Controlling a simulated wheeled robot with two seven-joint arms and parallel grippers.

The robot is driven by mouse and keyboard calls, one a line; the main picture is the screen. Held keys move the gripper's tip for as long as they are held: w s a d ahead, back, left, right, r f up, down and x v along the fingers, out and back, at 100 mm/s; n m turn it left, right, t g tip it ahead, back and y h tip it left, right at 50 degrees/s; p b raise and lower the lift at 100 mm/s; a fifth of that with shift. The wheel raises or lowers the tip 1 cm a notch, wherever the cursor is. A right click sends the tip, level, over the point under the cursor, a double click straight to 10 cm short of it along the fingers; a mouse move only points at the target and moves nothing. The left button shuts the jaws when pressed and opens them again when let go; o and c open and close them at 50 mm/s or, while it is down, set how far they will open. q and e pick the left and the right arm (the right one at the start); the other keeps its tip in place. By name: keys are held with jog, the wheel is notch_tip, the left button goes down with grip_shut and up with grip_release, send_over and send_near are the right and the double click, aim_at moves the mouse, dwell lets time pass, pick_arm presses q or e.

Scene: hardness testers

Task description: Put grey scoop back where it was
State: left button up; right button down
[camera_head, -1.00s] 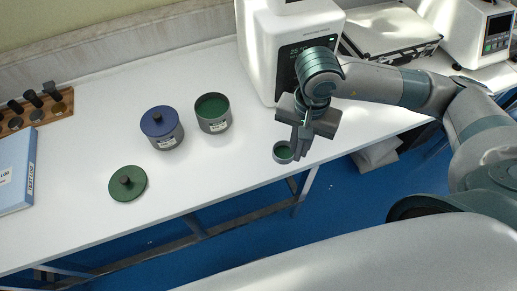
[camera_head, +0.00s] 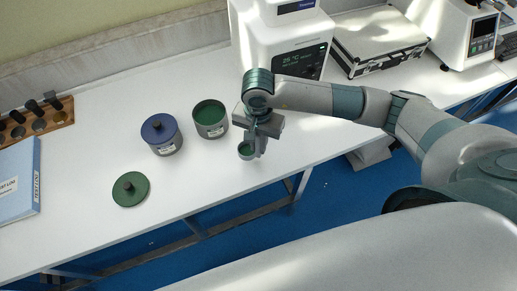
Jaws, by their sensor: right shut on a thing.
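My right gripper (camera_head: 259,139) is shut on the grey scoop (camera_head: 246,152), a small round cup that hangs below the fingers near the table's front edge. The scoop's inside looks green. The fingers partly hide its handle. An open grey jar (camera_head: 211,129) with green contents stands just left of the scoop, apart from it. Its likely lid, a green disc with a dark knob (camera_head: 131,189), lies on the table at the front left. A wooden rack (camera_head: 58,119) at the far left holds several dark-handled items. My left gripper is not in view.
A grey jar with a blue lid (camera_head: 164,145) stands left of the open jar. A blue binder (camera_head: 20,180) lies at the left edge. A white machine (camera_head: 280,45) stands behind my right gripper, with a silver case (camera_head: 378,42) beside it. The white table (camera_head: 95,150) is clear between rack and jars.

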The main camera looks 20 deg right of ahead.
aim_at(258, 151)
jog(key=shift+f+p, duration=1.05)
jog(key=shift+f, duration=0.9)
jog(key=shift+f, duration=0.1)
jog(key=shift+f, duration=0.1)
jog(key=c, duration=1.7)
grip_release()
jog(key=shift+r, duration=0.25)
